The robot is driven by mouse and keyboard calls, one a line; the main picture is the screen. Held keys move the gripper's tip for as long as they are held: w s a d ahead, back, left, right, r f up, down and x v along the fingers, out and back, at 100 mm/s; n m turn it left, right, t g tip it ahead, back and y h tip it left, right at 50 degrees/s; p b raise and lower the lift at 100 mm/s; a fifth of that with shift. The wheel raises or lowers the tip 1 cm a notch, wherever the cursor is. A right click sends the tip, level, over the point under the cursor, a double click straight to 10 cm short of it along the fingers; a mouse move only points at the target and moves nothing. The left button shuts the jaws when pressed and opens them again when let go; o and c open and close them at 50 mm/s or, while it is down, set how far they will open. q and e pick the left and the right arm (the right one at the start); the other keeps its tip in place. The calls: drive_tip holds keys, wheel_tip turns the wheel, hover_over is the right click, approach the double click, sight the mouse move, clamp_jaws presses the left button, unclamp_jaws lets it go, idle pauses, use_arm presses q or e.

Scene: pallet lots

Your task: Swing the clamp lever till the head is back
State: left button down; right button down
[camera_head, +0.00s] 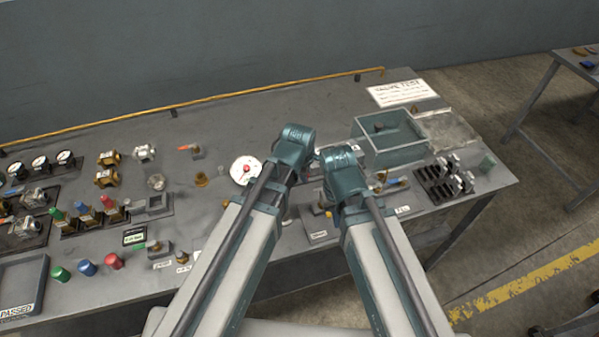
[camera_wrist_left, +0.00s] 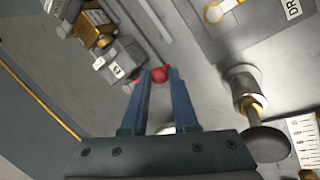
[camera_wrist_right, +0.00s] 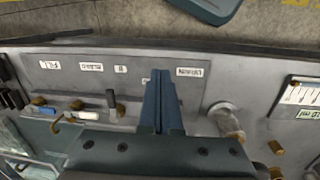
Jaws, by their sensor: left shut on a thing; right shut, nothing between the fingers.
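In the left wrist view a small red knob (camera_wrist_left: 161,75) sits between the fingertips of my left gripper (camera_wrist_left: 158,82), which is shut on it. Pale bars run up beyond the knob; I cannot tell how they join it or where the clamp head is. A grey metal block (camera_wrist_left: 120,65) with small labels lies just left of the knob. In the head view my arms hide this spot. My right gripper (camera_wrist_right: 160,80) is shut and empty above a labelled grey plate (camera_wrist_right: 60,85) in the right wrist view.
A metal cylinder (camera_wrist_left: 243,85) stands right of my left fingers. Bare bench lies at the back.

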use_arm(q)
drive_tip(key=shift+d+n+y, duration=0.3)
drive_tip(key=shift+d+n, duration=0.1)
drive_tip(key=shift+n, duration=0.3)
drive_tip(key=shift+f, duration=0.1)
drive_tip(key=c, duration=0.7)
unclamp_jaws()
